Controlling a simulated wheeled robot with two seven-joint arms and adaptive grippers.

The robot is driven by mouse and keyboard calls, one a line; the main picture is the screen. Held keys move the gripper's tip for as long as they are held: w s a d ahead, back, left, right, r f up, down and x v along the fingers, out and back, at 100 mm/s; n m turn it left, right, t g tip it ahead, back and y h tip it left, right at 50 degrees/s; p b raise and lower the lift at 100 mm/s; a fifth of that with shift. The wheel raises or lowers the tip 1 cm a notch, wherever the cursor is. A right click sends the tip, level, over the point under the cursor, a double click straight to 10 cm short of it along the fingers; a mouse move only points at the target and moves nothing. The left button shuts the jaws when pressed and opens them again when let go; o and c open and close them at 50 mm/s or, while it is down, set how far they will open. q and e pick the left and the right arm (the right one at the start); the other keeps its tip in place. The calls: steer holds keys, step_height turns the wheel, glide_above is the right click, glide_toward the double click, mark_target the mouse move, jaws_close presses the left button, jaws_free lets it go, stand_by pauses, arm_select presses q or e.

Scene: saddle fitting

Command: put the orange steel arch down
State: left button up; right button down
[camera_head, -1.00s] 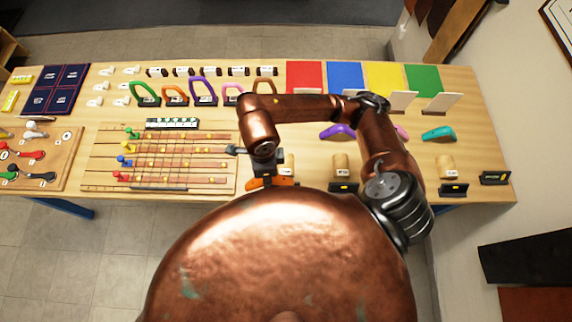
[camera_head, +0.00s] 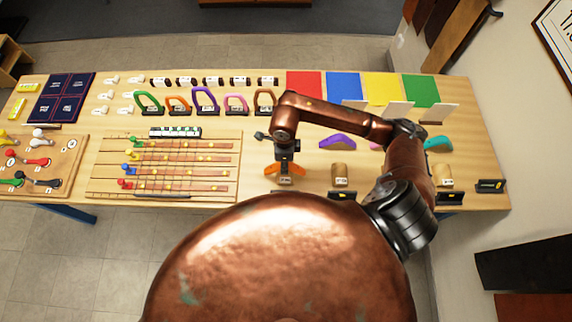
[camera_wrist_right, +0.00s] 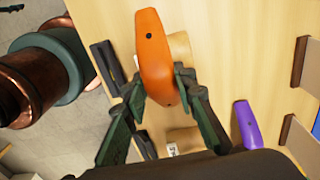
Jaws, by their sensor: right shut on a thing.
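The orange steel arch (camera_head: 292,169) is at my right gripper (camera_head: 286,158), over a labelled wooden cylinder block (camera_head: 286,182) near the table's front edge. In the right wrist view, the orange arch (camera_wrist_right: 152,50) lies between the two dark fingers of my right gripper (camera_wrist_right: 162,92), which is shut on it. Part of the wooden block (camera_wrist_right: 180,48) shows behind the arch. I cannot tell whether the arch touches the block. My left gripper is not in view.
Another wooden block (camera_head: 340,171) stands to the right, with a black labelled stand (camera_head: 342,195) in front. A purple arch (camera_head: 337,142) and a teal arch (camera_head: 438,144) lie farther back. Bare wood lies between the blocks.

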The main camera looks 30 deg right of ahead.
steer(key=shift+w+d+f, duration=0.1)
steer(key=shift+d+f, duration=0.1)
steer(key=shift+f, duration=0.05)
step_height(320, 180, down, 3)
steer(key=shift+w+d+f+p, duration=0.1)
steer(key=shift+w+d+p, duration=0.05)
steer(key=shift+p, duration=0.6)
steer(key=shift+f, duration=0.15)
steer(key=shift+f, duration=0.1)
steer(key=shift+f, duration=0.15)
steer(key=c, duration=1.6)
jaws_free()
